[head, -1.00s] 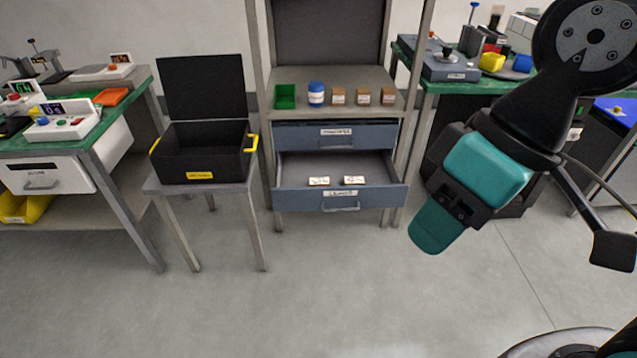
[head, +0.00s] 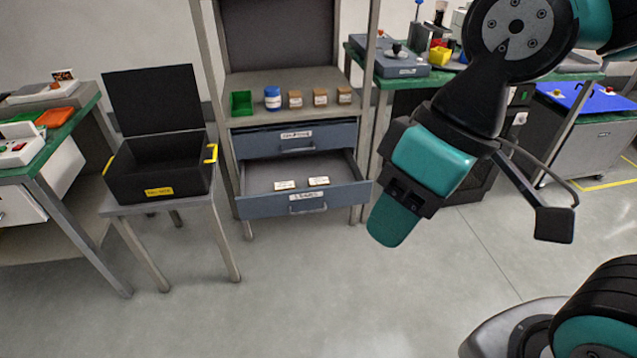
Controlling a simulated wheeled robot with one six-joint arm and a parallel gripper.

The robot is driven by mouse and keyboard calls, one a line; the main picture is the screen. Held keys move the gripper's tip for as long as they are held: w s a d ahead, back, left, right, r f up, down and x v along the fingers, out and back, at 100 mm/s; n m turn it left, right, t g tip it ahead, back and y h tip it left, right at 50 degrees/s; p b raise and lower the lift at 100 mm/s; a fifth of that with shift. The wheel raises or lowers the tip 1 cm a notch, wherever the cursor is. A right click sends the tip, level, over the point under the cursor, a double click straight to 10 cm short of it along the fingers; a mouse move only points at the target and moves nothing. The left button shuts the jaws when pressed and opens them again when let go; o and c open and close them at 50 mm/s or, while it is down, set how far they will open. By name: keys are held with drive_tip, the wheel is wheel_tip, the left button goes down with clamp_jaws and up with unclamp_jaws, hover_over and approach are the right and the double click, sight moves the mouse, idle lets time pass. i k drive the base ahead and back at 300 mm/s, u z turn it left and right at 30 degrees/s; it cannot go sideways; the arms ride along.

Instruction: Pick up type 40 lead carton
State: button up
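Several small brown cartons with white labels (head: 320,97) stand in a row on the rack shelf, right of a blue-and-white jar. Two small pale-labelled items, one left (head: 285,185) and one right (head: 318,181), lie in the open lower drawer (head: 345,198). The print is too small to read, so I cannot tell which is the type 40 lead carton. My gripper (head: 385,222) hangs to the right of the open drawer, in front of the rack, apart from all of these. Its teal finger is seen from one side, so its opening is hidden.
A green bin (head: 241,103) and the jar (head: 272,98) share the shelf. An open black case (head: 158,168) sits on a small table (head: 190,200) at left. Green-topped benches flank the rack. The front floor is clear.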

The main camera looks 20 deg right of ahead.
sight(289, 185)
drive_tip(key=k, duration=0.65)
drive_tip(key=u, duration=0.55)
drive_tip(key=i, duration=0.8)
drive_tip(key=u, duration=0.45)
drive_tip(key=i, duration=1.65)
drive_tip(key=z, duration=1.25)
drive_tip(key=i, duration=0.55)
drive_tip(key=z, duration=0.5)
